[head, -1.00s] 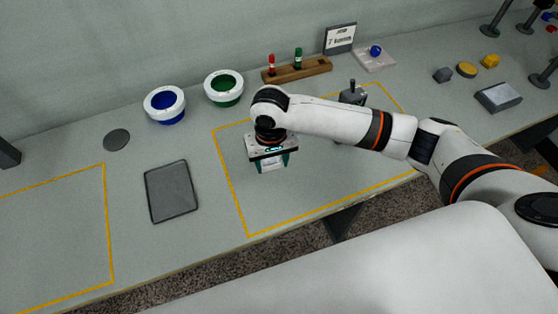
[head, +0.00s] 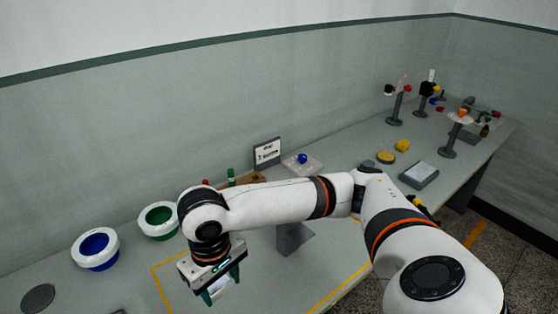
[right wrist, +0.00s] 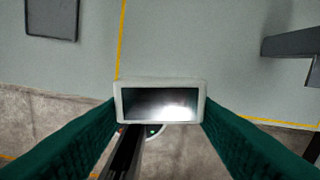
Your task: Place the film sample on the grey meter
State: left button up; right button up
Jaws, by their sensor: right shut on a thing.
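The film sample, a small dark glossy panel in a white frame, is seen in the right wrist view (right wrist: 160,103). My right gripper (head: 221,286) is shut on it, with a green finger against each short side, and holds it over the table. In the head view the sample is small between the fingers. A grey device (head: 294,238) stands right of the gripper, partly hidden by my arm; its edge also shows in the right wrist view (right wrist: 290,42). I cannot tell for sure that it is the grey meter. My left gripper is out of view.
A blue-centred bowl (head: 95,248) and a green-centred bowl (head: 158,220) stand left. A wooden rack and a sign (head: 267,153) are behind my arm. A grey box (head: 419,174), yellow pieces and several stands are far right. Yellow lines mark the table around the gripper.

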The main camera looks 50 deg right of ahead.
aim_at(302, 232)
jog(key=k+l+u, duration=0.1)
jog(key=l+u, duration=0.15)
jog(key=l, duration=0.2)
jog(key=k+l+u, duration=0.25)
jog(key=l, duration=0.15)
jog(key=l+u, duration=0.25)
jog(key=l, duration=0.15)
jog(key=k+l, duration=0.2)
jog(key=l, duration=0.2)
jog(key=k+l, duration=0.45)
jog(key=l, duration=0.3)
jog(key=u, duration=0.05)
